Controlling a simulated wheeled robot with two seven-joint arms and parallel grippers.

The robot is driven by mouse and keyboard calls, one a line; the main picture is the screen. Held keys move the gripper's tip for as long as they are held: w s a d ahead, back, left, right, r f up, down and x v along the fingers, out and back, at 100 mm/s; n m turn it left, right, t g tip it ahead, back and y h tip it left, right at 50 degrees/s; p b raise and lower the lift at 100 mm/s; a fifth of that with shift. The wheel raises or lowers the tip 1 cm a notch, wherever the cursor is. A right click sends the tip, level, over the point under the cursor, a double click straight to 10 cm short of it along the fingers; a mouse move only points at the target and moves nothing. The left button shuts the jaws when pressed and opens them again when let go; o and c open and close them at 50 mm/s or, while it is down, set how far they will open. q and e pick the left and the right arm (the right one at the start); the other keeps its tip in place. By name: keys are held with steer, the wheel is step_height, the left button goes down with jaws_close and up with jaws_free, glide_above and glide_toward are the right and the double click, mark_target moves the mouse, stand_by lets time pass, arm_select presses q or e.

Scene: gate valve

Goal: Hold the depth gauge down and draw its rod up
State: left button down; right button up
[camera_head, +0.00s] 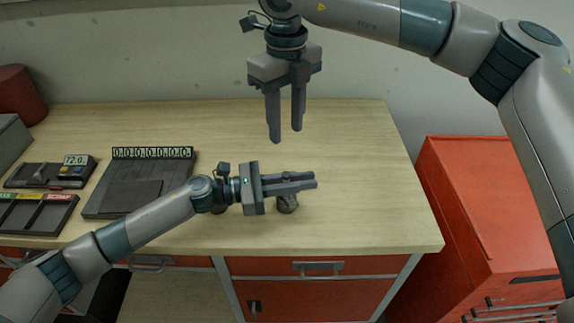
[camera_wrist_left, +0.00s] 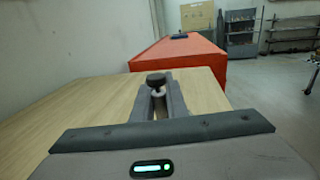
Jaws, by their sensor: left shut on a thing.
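My left gripper (camera_head: 303,181) lies level over the front middle of the table. It is shut on a small upright thing with a dark round knob (camera_wrist_left: 156,78) above a pale neck, between the fingers in the left wrist view. I take this to be the depth gauge, mostly hidden by the fingers. My right gripper (camera_head: 286,134) points down, open and empty, in the air above and behind the left one.
At the left are a dark board with a row of digits (camera_head: 135,172), a small display device (camera_head: 73,167) and a tray with coloured labels (camera_head: 38,212). A red cabinet (camera_head: 470,200) stands right. The table's right side is clear.

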mark_target(286, 174)
steer(key=shift+r, duration=0.2)
steer(key=shift+f, duration=0.1)
step_height(286, 174, down, 12)
steer(key=shift+r, duration=0.1)
stand_by(0.7)
